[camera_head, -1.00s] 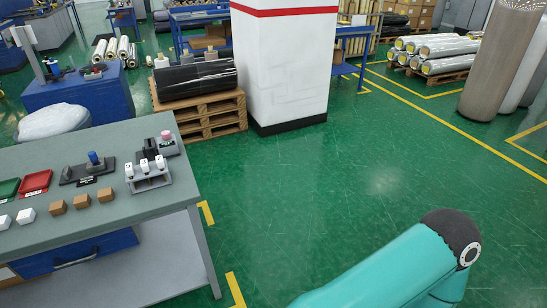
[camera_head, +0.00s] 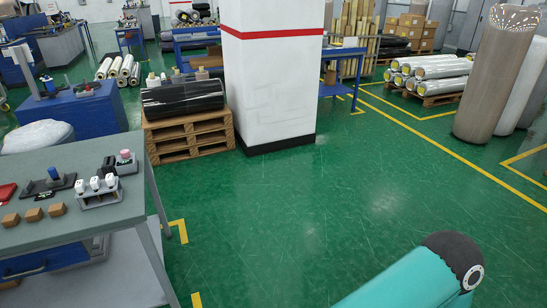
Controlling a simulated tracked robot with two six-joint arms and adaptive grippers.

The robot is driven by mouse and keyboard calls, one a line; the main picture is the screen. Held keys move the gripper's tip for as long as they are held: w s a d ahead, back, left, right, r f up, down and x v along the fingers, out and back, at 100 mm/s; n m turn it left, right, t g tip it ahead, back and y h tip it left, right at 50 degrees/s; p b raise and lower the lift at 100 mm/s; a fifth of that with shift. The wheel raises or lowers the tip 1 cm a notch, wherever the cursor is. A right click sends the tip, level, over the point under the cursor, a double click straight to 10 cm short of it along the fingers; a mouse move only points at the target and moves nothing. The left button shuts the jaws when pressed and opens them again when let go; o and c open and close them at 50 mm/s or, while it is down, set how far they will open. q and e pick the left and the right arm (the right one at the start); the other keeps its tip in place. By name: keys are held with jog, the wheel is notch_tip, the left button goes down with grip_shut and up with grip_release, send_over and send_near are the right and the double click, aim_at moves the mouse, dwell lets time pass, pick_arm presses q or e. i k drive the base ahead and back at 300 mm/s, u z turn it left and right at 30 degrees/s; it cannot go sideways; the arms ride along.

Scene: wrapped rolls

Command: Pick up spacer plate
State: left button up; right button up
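No object is clearly recognisable as the spacer plate. The grey workbench (camera_head: 90,213) at the left carries a dark flat base with a blue knob (camera_head: 53,173), a grey rack with white-topped pieces (camera_head: 98,190), a pink-topped device (camera_head: 125,161) and several brown blocks (camera_head: 34,215). A red tray (camera_head: 7,192) is cut off by the left edge. I cannot tell if any of these is the spacer plate. Neither of my grippers is in view. Only a teal link of my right arm shows at the lower right.
A white pillar (camera_head: 272,95) stands beyond the bench, beside a wooden pallet (camera_head: 190,135) with a black wrapped roll (camera_head: 183,97). Tall wrapped rolls (camera_head: 493,75) stand at the right. The green floor (camera_head: 320,210) between bench and rolls is clear.

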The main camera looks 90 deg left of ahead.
aim_at(111, 179)
jog(key=z, duration=0.3)
jog(key=i, duration=0.2)
jog(key=u, duration=3.05)
jog(key=i, duration=0.25)
jog(key=u, duration=1.85)
jog(key=k, duration=0.55)
jog(key=u, duration=0.4)
jog(key=i, duration=1.6)
jog(key=z, duration=0.4)
